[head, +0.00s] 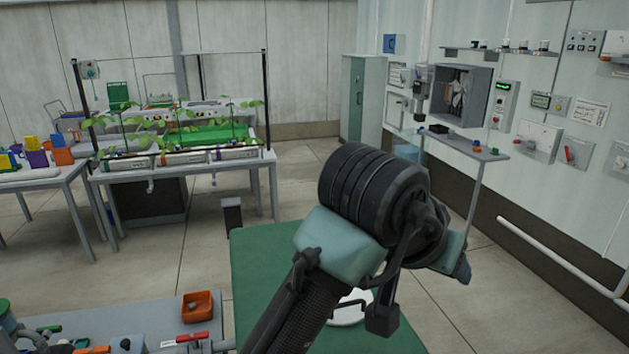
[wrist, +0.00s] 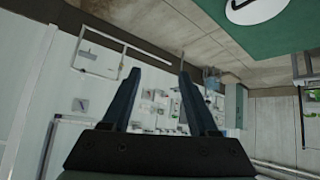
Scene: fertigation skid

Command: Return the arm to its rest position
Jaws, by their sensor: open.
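My gripper (wrist: 159,72) shows in the wrist view with its two dark fingers apart and nothing between them. In the head view my arm rises from the bottom middle, bent at a large dark ribbed joint. The gripper end there is mostly hidden behind the arm's links. The arm is raised over the green top (head: 262,262) and touches nothing that I can see.
The wall at right carries a grey open cabinet (head: 460,95), a small shelf (head: 466,146) and a white pipe (head: 560,257). A plant bench (head: 185,165) stands at back left. An orange bin (head: 197,307) sits at lower left.

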